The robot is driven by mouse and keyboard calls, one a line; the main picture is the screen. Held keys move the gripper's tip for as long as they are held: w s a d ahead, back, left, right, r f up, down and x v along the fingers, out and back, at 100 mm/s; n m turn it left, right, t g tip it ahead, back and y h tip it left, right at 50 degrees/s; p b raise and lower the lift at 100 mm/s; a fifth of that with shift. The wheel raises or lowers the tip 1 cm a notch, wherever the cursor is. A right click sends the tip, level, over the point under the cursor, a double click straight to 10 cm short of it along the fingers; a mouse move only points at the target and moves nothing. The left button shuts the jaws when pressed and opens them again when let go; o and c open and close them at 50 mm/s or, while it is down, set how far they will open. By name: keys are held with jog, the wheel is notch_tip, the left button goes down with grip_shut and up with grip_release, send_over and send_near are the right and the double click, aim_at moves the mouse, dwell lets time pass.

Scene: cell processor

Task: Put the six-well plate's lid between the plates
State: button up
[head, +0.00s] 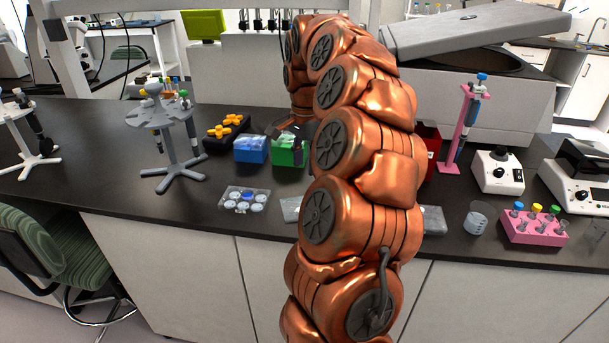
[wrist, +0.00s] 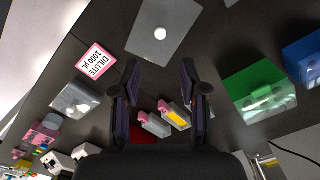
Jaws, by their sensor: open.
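The six-well plate (head: 245,199) with pale round wells lies on the dark bench, left of my arm in the head view. A flat grey translucent lid with a white knob (wrist: 160,36) lies on the bench at the top of the wrist view; part of a flat clear piece (head: 290,208) shows beside my arm in the head view. Another clear plate (wrist: 75,100) lies at the left in the wrist view, and it shows right of my arm in the head view (head: 433,220). My gripper (wrist: 160,75) is open and empty above the bench, short of the lid in the picture.
A pink-bordered "DILUTE 1000 µL" card (wrist: 97,62) lies between the lid and the clear plate. Green (wrist: 258,92) and blue (wrist: 304,58) boxes stand at the right. Pink-capped vials (wrist: 165,120) show between my fingers. A pink tube rack (head: 535,232) stands near the bench's front edge.

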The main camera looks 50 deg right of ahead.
jog(key=s+a+n, duration=0.3)
jog(key=a+n, duration=0.2)
jog(key=a, duration=0.6)
jog(key=s+a+n, duration=0.3)
jog(key=a+n, duration=0.3)
jog(key=a, duration=0.5)
jog(key=s+a+f+n+g, duration=0.1)
jog(key=s+a+f+n, duration=0.2)
jog(key=s, duration=0.6)
jog(key=s+a+f+n, duration=0.4)
jog(key=s+a, duration=0.3)
jog(key=s, duration=0.2)
jog(key=shift+s+a+n+g, duration=0.2)
jog(key=shift+s+n+g, duration=0.1)
jog(key=shift+g, duration=0.1)
jog(key=shift+d+f, duration=0.1)
